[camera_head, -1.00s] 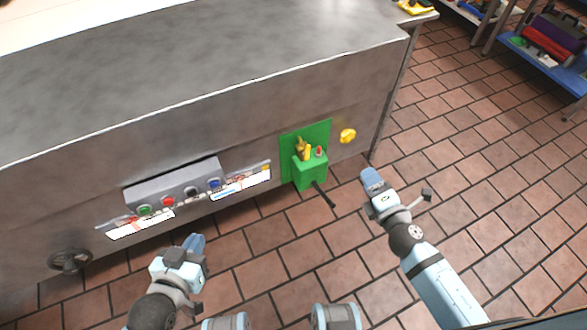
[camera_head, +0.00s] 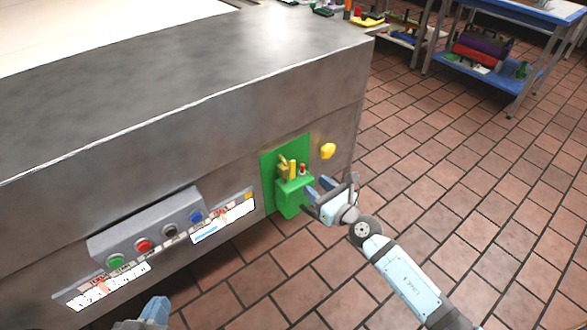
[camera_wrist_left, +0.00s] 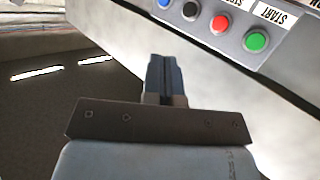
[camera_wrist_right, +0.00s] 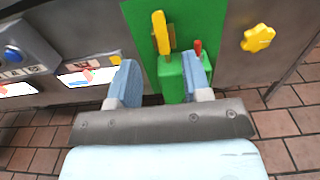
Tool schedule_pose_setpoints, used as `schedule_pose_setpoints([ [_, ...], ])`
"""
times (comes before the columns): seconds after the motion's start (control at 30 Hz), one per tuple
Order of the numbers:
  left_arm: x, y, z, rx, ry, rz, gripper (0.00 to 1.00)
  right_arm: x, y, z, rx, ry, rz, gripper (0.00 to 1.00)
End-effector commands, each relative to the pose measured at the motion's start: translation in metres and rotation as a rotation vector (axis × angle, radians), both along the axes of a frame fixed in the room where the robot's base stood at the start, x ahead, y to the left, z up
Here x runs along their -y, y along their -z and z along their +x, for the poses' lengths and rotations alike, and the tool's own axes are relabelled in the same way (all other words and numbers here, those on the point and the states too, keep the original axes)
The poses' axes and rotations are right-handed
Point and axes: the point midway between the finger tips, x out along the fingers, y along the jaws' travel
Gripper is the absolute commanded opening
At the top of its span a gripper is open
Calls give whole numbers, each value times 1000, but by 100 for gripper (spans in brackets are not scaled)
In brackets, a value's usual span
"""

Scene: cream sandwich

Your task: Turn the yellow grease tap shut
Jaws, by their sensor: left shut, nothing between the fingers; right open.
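The yellow tap (camera_head: 328,150) is a lobed knob on the steel front panel, right of a green holder; it also shows in the right wrist view (camera_wrist_right: 258,38). My right gripper (camera_head: 318,190) is open and empty, below and left of the tap and apart from it. In the right wrist view its fingers (camera_wrist_right: 162,74) are spread in front of the green holder (camera_wrist_right: 172,82). My left gripper (camera_head: 155,310) is shut and empty at the bottom edge of the head view. The left wrist view shows its fingers (camera_wrist_left: 163,70) together below the button panel.
The green holder (camera_head: 293,198) carries upright yellow-handled and red-tipped items. A grey button box (camera_head: 150,225) with several coloured buttons is left of it. A blue-shelved rack (camera_head: 490,75) stands at the back right. The tiled floor (camera_head: 450,180) right of the counter is clear.

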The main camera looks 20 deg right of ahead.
Motion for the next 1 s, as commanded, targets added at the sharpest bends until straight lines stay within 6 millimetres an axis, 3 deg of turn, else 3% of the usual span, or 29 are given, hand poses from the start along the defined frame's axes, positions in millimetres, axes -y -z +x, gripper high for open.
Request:
schedule_pose_setpoints([
  [0.2,4,-6,3,39,8,-23,0,-17,0,46,2,1,3,45],
  [0.4,9,-16,5,85,15,-53,0,-28,1,76,1,1,4,45],
  [0.6,10,-25,5,116,18,-74,0,-32,1,89,0,1,2,45],
  [0.87,12,-29,7,125,22,-76,0,-33,0,90,-1,1,2,45],
  [0.9,12,-29,7,127,22,-76,0,-33,0,90,-1,1,3,42],
  [1.0,12,-29,8,128,22,-75,0,-33,0,90,-1,1,3,19],
])
